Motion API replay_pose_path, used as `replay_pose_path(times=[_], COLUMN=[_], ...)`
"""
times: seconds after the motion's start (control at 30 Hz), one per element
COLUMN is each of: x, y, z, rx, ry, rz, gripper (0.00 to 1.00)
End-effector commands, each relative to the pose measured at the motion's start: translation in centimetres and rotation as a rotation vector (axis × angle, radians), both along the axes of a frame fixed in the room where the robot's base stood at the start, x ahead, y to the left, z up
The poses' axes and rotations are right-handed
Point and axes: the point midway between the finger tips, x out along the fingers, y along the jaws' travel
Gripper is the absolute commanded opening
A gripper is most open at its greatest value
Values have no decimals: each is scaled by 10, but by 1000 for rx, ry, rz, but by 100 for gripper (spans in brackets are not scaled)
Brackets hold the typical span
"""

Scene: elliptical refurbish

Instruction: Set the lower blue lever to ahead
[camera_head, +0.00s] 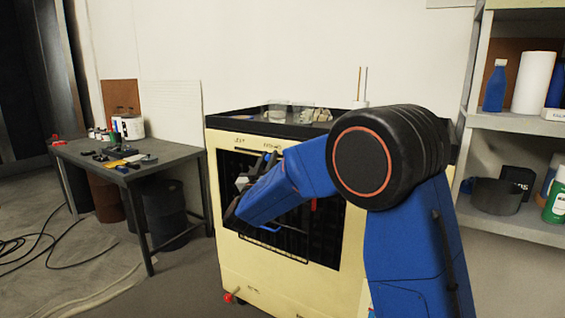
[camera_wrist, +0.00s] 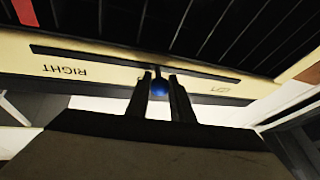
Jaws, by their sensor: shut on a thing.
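In the wrist view, my gripper (camera_wrist: 160,80) has its two dark fingers closed on either side of a round blue knob (camera_wrist: 159,88), which I take to be the blue lever's end. The knob sits at a long dark slot (camera_wrist: 95,55) in a cream panel, near the slot's middle. Upside-down lettering beside the slot reads RIGHT on the picture's left; a fainter label is on the right. In the head view, my blue arm reaches in front of the cream cabinet (camera_head: 285,278) and covers much of its front, so the knob cannot be made out there.
A dark workbench (camera_head: 180,153) with small tools and containers stands left of the cabinet. Shelves (camera_head: 480,122) with bottles and tins stand at the right. Black cables (camera_head: 55,240) lie on the floor at left. The floor before the bench is otherwise open.

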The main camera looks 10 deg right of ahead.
Motion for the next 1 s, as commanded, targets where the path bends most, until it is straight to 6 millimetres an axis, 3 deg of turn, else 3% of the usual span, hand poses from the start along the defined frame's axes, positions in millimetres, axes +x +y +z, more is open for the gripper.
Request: replay_pose_path(times=[0.43, 0.47, 0.5, 0.53, 0.83, 1.0], x=[7, 7, 7, 7, 6, -6], y=[8, 8, 8, 8, 9, 14], z=[1, 1, 1, 1, 0, -5], rx=[0, 0, 0, 0, 0, 1], ry=[-1, -1, -1, -1, 0, 0], rz=[-1, -1, -1, -1, 0, 0], gripper=[0, 28, 38, 40, 40, 40])
